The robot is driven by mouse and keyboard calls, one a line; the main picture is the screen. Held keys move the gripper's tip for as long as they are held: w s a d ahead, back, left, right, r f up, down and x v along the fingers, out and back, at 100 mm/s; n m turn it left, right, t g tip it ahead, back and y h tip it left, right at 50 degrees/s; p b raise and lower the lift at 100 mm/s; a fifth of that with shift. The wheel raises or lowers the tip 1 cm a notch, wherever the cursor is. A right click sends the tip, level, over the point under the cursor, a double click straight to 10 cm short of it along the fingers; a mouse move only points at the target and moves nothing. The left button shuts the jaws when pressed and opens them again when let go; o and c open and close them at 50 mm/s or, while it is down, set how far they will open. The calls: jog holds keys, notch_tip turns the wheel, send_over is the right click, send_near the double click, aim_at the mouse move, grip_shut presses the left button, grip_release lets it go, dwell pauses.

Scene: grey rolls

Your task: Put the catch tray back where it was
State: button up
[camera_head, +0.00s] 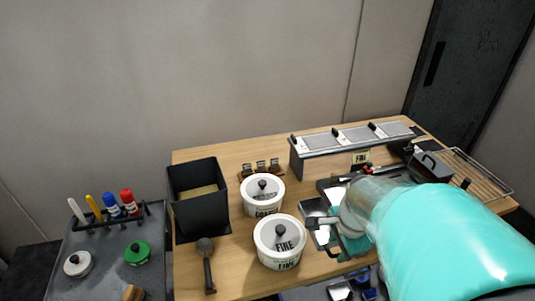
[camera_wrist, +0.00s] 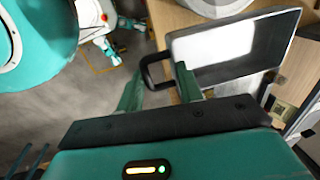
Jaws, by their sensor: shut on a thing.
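The catch tray (camera_wrist: 235,48) is a shallow, shiny metal pan with dark edges and a black loop handle (camera_wrist: 147,70). In the wrist view my gripper (camera_wrist: 157,80) has its two green fingers on either side of this handle, shut on it, with the tray stretching beyond to the right. In the head view a metal tray (camera_head: 314,207) shows at the front right of the wooden table, beside my teal arm. My arm and wrist hide much of that area, so I cannot tell whether the tray touches the table.
Two white lidded tubs, one marked FINE (camera_head: 279,243) and one behind it (camera_head: 262,196), stand left of the tray. A black open bin (camera_head: 198,195) and a scoop (camera_head: 207,265) are further left. A long grey unit (camera_head: 350,148) stands behind, a wire rack (camera_head: 470,175) at right.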

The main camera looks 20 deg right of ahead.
jog(key=w+d+f, duration=0.2)
jog(key=w+f, duration=0.1)
jog(key=w+d+f, duration=0.3)
jog(key=w, duration=0.1)
jog(key=w+d+f, duration=0.2)
jog(key=w+f, duration=0.1)
jog(key=w, duration=0.1)
jog(key=shift+d+f, duration=0.1)
jog(key=shift+d, duration=0.2)
jog(key=shift+w+d+f, duration=0.2)
jog(key=shift+w+f, duration=0.05)
jog(key=shift+f, duration=1.6)
jog(key=shift+f, duration=0.1)
jog(key=o, duration=1.2)
